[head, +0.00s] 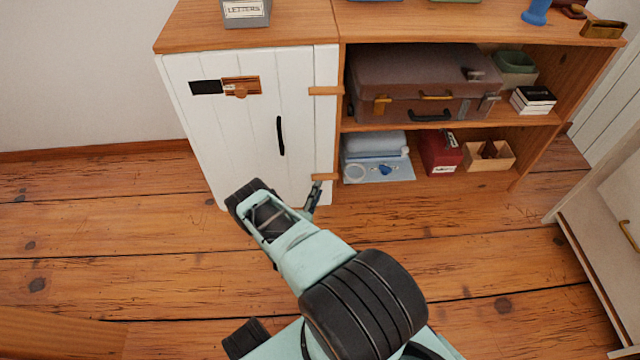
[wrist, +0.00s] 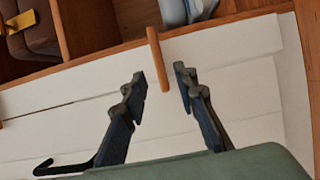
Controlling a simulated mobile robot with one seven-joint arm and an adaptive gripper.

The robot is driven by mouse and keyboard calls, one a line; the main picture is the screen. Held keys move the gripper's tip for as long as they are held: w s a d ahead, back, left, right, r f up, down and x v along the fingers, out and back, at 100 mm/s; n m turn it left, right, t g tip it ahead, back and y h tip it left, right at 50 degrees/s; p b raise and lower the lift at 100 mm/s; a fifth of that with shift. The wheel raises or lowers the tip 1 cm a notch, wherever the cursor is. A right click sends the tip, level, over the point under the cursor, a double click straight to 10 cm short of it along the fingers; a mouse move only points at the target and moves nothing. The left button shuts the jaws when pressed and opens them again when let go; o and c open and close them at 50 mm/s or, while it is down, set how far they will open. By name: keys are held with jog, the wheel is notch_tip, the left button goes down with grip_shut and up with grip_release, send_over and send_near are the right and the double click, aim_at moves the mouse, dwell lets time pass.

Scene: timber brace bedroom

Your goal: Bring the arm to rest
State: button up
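My gripper (head: 286,192) is in front of the lower part of a white cabinet door (head: 240,140), above the wooden floor. In the wrist view my gripper (wrist: 160,77) has its two dark fingers apart, with nothing held between them. A wooden hinge strip (wrist: 158,62) shows between the fingertips in that picture; I cannot tell how far beyond them it lies. The door looks closed. My arm reaches up from the bottom of the head view.
Open shelves (head: 460,126) right of the door hold a brown suitcase (head: 425,80), a red box (head: 440,152) and a wooden tray (head: 489,158). A grey letters box (head: 245,12) stands on top. A pale drawer unit (head: 605,230) stands at right. The floor (head: 120,240) at left is clear.

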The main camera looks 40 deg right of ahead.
jog(key=v, duration=0.2)
jog(key=shift+s+a, duration=0.15)
jog(key=shift+a, duration=0.1)
dwell(0.3)
